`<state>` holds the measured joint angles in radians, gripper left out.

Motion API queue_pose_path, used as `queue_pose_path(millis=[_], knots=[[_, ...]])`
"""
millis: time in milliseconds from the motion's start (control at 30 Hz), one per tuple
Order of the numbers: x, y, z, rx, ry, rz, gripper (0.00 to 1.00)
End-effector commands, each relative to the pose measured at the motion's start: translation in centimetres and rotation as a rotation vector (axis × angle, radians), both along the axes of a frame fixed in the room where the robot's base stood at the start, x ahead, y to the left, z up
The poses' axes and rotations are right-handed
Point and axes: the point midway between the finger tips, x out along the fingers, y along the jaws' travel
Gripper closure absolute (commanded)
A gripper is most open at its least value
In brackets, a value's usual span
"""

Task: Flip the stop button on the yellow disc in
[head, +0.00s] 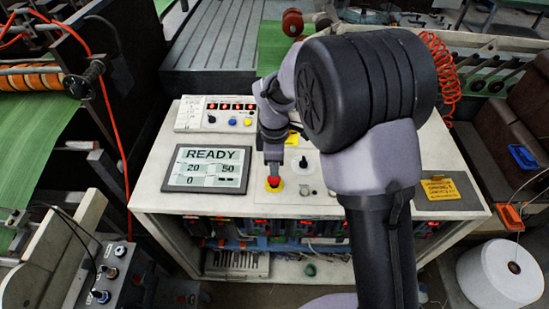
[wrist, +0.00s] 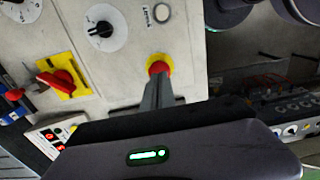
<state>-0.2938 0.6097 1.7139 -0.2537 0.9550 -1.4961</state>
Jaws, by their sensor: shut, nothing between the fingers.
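The red stop button (head: 273,181) sits on a yellow disc (head: 274,187) on the pale console top, right of the READY display. In the wrist view the red button (wrist: 159,68) shows with a rim of the yellow disc (wrist: 158,57) above it. My gripper (head: 273,171) points down at the button, its fingers shut with nothing between them. In the wrist view the fingertips (wrist: 160,76) overlap the button's near edge. They look at or just above its top; I cannot tell whether they touch. The fingers hide part of the button.
The READY display (head: 206,168) stands left of the button. A white rotary dial (head: 300,164) and a red switch on a yellow plate (wrist: 62,82) are close by. A panel with a yellow label (head: 440,189) lies at right. Open shelves with wiring (head: 290,228) are below the top.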

Motion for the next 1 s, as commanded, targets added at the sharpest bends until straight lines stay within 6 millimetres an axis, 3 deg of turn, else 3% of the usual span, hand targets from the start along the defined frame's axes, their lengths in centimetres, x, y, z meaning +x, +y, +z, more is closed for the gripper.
queue_pose_path(millis=[133, 533, 767, 1000], knots=[[0.0, 0.0, -1.6, 0.0, 0.001, 0.0, 1.0], [0.0, 0.0, -1.9, 0.001, 0.0, 0.0, 1.0], [0.0, 0.0, -4.1, 0.0, 0.002, -0.001, 1.0], [-0.3, -0.1, -4.4, -0.003, 0.011, -0.001, 1.0]])
